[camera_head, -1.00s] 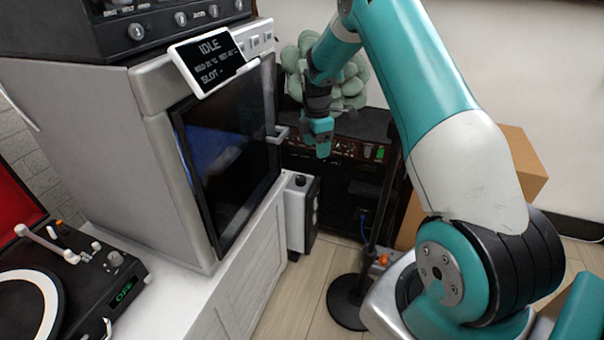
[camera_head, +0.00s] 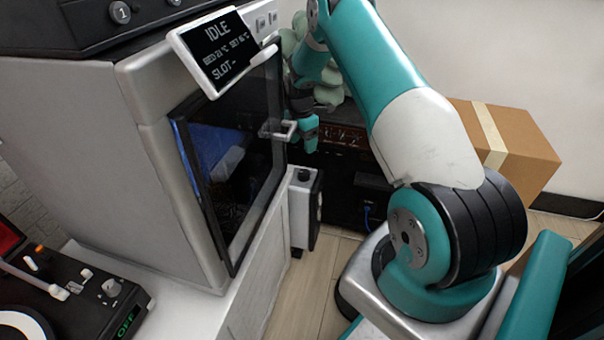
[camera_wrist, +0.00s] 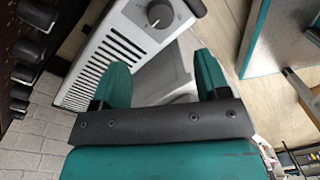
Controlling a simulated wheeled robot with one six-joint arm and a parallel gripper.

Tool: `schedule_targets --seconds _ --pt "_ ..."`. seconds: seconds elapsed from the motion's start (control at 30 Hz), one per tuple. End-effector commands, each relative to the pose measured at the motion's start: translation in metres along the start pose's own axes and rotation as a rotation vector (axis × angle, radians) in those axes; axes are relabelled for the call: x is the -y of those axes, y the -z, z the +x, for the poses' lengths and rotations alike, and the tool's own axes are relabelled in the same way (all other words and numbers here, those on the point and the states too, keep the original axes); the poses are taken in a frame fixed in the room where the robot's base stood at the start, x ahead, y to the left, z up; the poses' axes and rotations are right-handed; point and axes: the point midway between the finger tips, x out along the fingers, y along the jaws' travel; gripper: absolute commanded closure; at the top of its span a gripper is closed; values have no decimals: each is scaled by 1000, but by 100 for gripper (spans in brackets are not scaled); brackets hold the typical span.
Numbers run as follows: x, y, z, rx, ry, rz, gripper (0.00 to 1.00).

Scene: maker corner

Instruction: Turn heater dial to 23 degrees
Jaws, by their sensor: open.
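The heater (camera_head: 302,215) is a small white and dark upright unit on the floor, just right of the white cabinet, with a dark dial (camera_head: 304,175) on top. In the wrist view, a light panel with dark vent slots (camera_wrist: 112,58) carries a round dial (camera_wrist: 160,13) with marks around it, near the top edge; its setting is too small to read. My gripper (camera_head: 306,135) is above and behind the heater in the head view, near the oven-like machine's door handle. In the wrist view my gripper (camera_wrist: 160,72) is open, fingers apart and empty, with the dial beyond the fingertips.
The machine (camera_head: 150,150) with a glass door, handle (camera_head: 278,130) and IDLE display (camera_head: 217,50) stands left, close to my gripper. A dark shelf unit (camera_head: 345,185) is behind. A cardboard box (camera_head: 515,150) sits right. Some floor (camera_head: 300,300) is clear in front.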

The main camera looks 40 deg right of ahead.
Motion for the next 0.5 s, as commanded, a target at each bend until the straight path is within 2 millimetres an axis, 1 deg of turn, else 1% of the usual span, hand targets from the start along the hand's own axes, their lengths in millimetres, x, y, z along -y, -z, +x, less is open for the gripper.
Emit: schedule_targets --seconds 0.03,0.2,0.4,0.5 --pt "1 0 16 -1 3 1 31" --pt "0 0 56 -1 2 0 31" --pt "-1 1 95 -1 1 -1 31" --pt "-1 2 108 0 0 -2 31"
